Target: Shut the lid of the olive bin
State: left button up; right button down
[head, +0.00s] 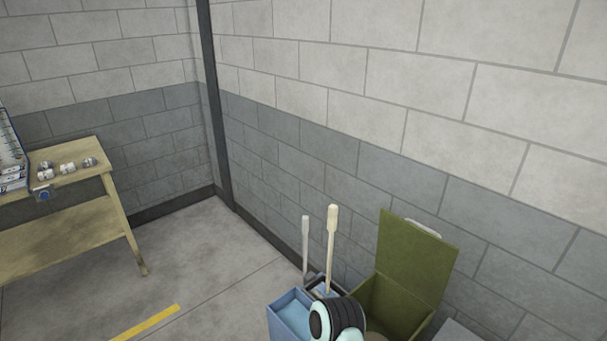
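The olive bin (394,303) stands at the bottom right of the head view, against the block wall. Its lid (418,254) is open and stands up nearly vertical at the back of the bin. A light grey handle (423,228) shows behind the lid's top edge. Part of the bin's front and inside is hidden by a rounded white and black part of my arm and by the picture's bottom edge. Neither of my grippers shows in the view.
A blue box (289,317) stands left of the olive bin, with two upright long handles (331,240) behind it. A grey surface (458,332) is to the bin's right. A wooden table (75,185) with small fittings is at the left. The floor between is clear.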

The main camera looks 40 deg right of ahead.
aim_at(415, 257)
jog(key=i, duration=1.65)
jog(key=i+j+z, duration=0.1)
jog(key=i+z, duration=0.25)
jog(key=i, duration=0.2)
jog(key=i+j+z, duration=0.25)
jog(key=i+z, duration=0.25)
jog(key=z, duration=1.65)
